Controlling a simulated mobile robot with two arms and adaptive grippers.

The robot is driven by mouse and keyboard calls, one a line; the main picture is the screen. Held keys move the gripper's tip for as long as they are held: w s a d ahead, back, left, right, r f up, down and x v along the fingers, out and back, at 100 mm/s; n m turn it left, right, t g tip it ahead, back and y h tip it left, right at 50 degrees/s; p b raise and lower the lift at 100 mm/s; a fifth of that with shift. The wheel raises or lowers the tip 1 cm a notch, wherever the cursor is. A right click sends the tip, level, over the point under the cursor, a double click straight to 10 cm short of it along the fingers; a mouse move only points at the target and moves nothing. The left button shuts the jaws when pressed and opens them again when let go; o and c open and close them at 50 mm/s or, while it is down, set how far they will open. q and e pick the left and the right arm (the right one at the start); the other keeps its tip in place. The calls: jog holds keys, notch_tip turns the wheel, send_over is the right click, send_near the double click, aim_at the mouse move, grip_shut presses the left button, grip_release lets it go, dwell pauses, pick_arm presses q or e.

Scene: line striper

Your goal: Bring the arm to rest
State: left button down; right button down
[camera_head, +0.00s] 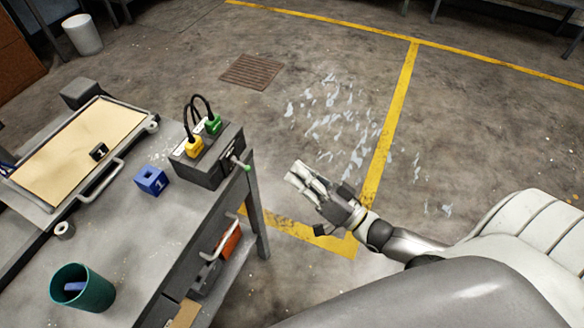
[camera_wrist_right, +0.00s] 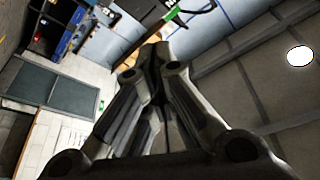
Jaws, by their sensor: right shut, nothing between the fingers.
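My right gripper (camera_head: 300,178) is in the head view, to the right of the workbench, over the open floor. It is shut and empty, and its fingers point to the upper left. In the right wrist view the closed fingers (camera_wrist_right: 155,60) come together in the middle. My right arm (camera_head: 400,243) reaches in from the lower right. My left gripper is in neither view.
The workbench (camera_head: 135,238) on the left holds a grey box (camera_head: 209,168) with yellow and green plugs, a blue block (camera_head: 151,180), a framed tan board (camera_head: 75,150) and a green cup (camera_head: 82,290). Yellow lines (camera_head: 393,118) cross the stained floor, which is clear right of the bench.

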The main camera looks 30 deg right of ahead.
dwell(0.5)
jog(key=s+d+f+g+h, duration=0.2)
jog(key=f+h, duration=0.1)
jog(key=f, duration=0.7)
jog(key=s+d+f+n+g+h, duration=0.1)
jog(key=s+d+f+g+h, duration=0.15)
jog(key=f, duration=0.85)
jog(key=s+d+f+g+h, duration=0.2)
jog(key=f+g, duration=0.1)
jog(key=f, duration=0.7)
jog(key=s+a+f+n+g, duration=0.1)
jog(key=s+a+f+g, duration=0.1)
jog(key=s+f, duration=0.4)
jog(key=s+a+f+n+g+h, duration=0.1)
jog(key=s+f+g, duration=0.4)
jog(key=s, duration=0.8)
jog(key=s+a+f+n+g+h, duration=0.1)
jog(key=s+a+f+g, duration=0.1)
jog(key=s+f, duration=0.6)
jog(key=shift+s+a+g+p, duration=0.3)
jog(key=shift+s+g+p, duration=0.15)
jog(key=shift+s+g, duration=0.2)
jog(key=shift+f, duration=0.1)
